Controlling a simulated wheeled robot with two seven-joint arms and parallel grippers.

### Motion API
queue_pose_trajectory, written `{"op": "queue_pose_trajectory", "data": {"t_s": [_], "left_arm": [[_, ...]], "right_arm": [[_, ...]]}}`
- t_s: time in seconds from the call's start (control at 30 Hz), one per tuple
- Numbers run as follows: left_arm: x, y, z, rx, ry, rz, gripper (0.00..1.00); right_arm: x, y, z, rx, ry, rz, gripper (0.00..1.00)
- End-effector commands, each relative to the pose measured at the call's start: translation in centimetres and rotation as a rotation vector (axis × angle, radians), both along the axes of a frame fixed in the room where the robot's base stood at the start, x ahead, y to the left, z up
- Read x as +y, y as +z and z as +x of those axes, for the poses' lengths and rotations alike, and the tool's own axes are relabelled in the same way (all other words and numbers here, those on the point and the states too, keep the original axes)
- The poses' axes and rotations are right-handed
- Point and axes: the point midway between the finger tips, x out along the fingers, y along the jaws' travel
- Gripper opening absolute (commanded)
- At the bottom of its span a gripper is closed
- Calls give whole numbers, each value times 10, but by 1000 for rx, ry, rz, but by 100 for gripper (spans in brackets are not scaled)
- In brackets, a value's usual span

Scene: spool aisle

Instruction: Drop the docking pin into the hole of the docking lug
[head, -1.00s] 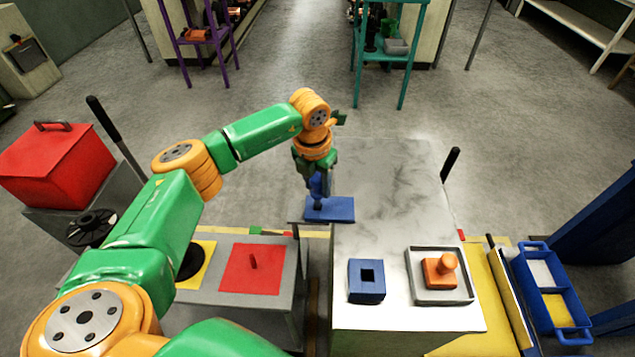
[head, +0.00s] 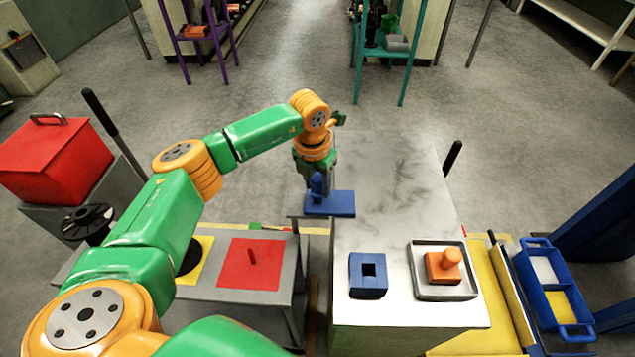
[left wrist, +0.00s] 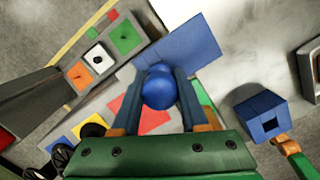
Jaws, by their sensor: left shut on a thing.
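The docking pin (head: 317,186) is blue with a round head, which shows in the left wrist view (left wrist: 158,88). My left gripper (head: 318,178) points down and is shut on the pin. A flat blue plate, which I take as the docking lug (head: 342,206), juts across the gap at the left edge of the pale table; it also shows in the left wrist view (left wrist: 198,45). The pin is over the plate's left part. Fingers and pin head hide the hole, so I cannot tell whether the pin's tip is in it. My right gripper is not in view.
A blue block with a square hole (head: 355,287) and a grey tray (head: 418,284) holding an orange knobbed piece (head: 446,266) stand on the pale table (head: 385,180). A lower grey bench with a red square (head: 235,272) is at left. The table's far part is clear.

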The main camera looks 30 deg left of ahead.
Motion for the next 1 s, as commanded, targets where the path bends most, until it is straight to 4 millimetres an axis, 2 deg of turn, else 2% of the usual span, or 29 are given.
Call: {"op": "queue_pose_trajectory", "data": {"t_s": [0.97,1.0], "left_arm": [[0,-26,0,1,0,0,0],[0,-25,0,0,0,0,51]], "right_arm": [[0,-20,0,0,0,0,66],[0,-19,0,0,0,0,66]]}}
